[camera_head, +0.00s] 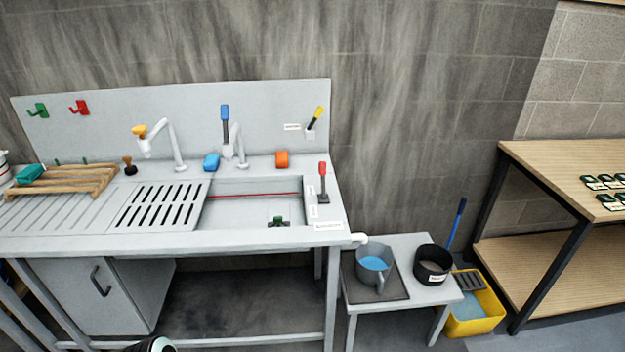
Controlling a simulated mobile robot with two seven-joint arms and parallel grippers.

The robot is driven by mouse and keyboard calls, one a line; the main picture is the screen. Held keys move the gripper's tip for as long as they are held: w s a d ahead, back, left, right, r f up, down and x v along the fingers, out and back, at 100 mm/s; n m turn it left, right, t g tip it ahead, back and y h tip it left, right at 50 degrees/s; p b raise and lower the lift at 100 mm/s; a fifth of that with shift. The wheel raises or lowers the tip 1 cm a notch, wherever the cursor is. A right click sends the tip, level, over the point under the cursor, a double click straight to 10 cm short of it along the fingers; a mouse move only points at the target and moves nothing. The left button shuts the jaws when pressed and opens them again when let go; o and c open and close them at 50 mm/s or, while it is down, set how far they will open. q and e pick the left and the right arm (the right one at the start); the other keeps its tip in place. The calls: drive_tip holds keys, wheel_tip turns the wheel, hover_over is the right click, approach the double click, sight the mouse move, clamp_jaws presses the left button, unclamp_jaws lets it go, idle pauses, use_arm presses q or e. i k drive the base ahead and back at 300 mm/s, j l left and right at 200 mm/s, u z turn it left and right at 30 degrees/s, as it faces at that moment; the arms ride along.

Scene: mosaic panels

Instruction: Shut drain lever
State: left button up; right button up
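A red-handled lever (322,178) stands upright on the right rim of the sink basin (240,187), beside small white labels too small to read. A yellow-handled lever (317,117) on the back panel tilts up to the right, with a label (292,127) beside it. I cannot read which one is marked as the drain. A small dark and green fitting (279,221) sits low in the basin, and a red line crosses the basin. A rounded piece of what seems to be my arm shows at the bottom edge. Neither gripper is in view.
A white tap (170,145) and a blue-handled tap (236,150) stand behind the sink. A spout at the counter's right end sits beside a grey jug (374,265) of blue liquid on a low table (412,308). A black pot (433,262) and yellow bucket (474,316) stand right.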

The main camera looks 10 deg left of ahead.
sight(322, 164)
drive_tip(key=j+z, duration=0.15)
drive_tip(key=j, duration=0.6)
drive_tip(key=l+u, duration=0.1)
drive_tip(key=u, duration=0.3)
drive_tip(key=i+l+u, duration=0.1)
drive_tip(key=u, duration=0.3)
drive_tip(key=l+u, duration=0.15)
drive_tip(key=u, duration=0.3)
drive_tip(key=l+u, duration=0.15)
drive_tip(key=u, duration=0.25)
drive_tip(key=l+u, duration=0.35)
drive_tip(key=l, duration=0.2)
drive_tip(key=k+l+u, duration=0.15)
drive_tip(key=l+u, duration=0.15)
drive_tip(key=l, duration=0.15)
drive_tip(key=k+l+u, duration=0.1)
drive_tip(key=l, duration=0.25)
drive_tip(key=k+l+u, duration=0.1)
drive_tip(key=l, duration=0.3)
drive_tip(key=k+l, duration=0.15)
drive_tip(key=l, duration=0.2)
drive_tip(key=k+l, duration=0.15)
drive_tip(key=l, duration=0.2)
drive_tip(key=k+l, duration=0.1)
drive_tip(key=l, duration=0.25)
drive_tip(key=k+l+u, duration=0.1)
drive_tip(key=l, duration=0.25)
